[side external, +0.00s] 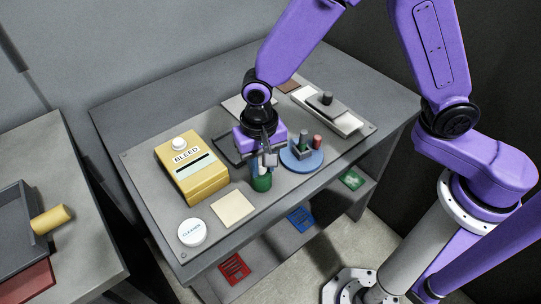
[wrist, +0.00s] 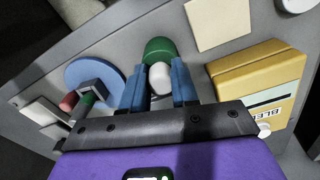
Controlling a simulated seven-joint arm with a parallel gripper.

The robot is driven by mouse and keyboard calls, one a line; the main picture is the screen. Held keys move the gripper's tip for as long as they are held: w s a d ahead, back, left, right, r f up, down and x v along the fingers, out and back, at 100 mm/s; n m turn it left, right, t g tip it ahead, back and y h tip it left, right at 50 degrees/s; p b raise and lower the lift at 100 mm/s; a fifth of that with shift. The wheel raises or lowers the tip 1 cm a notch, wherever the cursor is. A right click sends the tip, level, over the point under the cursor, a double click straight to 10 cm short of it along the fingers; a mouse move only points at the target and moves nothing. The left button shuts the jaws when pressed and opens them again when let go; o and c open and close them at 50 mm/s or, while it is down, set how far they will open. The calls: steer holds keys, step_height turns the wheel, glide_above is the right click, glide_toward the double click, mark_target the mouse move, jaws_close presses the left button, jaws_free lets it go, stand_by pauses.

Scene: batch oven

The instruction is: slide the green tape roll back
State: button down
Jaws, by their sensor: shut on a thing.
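A green round thing (side external: 261,184), which I take for the green tape roll, stands near the front edge of the grey work mat in the side view. My gripper (side external: 261,172) points down at it, with its blue fingers close against it. In the wrist view the green thing (wrist: 159,47) shows at the fingertips, with a white rounded part (wrist: 161,77) between the fingers. My gripper (wrist: 159,82) is shut on it. The fingers hide part of it, and I cannot tell whether it touches the mat.
A blue disc (side external: 308,162) with small upright pieces stands close to the right. A yellow box (side external: 205,186) marked BLEED stands left. A cream square (side external: 233,208) and white round container (side external: 192,232) lie in front left. A grey block (side external: 326,105) is back right.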

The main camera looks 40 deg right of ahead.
steer(key=c, duration=0.9)
jaws_free()
steer(key=shift+a, duration=0.4)
steer(key=shift+o, duration=0.2)
steer(key=shift+d, duration=0.1)
steer(key=shift+r, duration=0.1)
step_height(320, 180, up, 17)
steer(key=shift+r, duration=0.15)
steer(key=s+d+f+n, duration=0.2)
steer(key=s+d+n, duration=0.5)
steer(key=s+d, duration=0.2)
steer(key=s+d+f+n, duration=0.3)
steer(key=s+d+n, duration=0.5)
steer(key=d, duration=0.5)
steer(key=shift+s+n, duration=0.3)
steer(key=shift+s, duration=0.65)
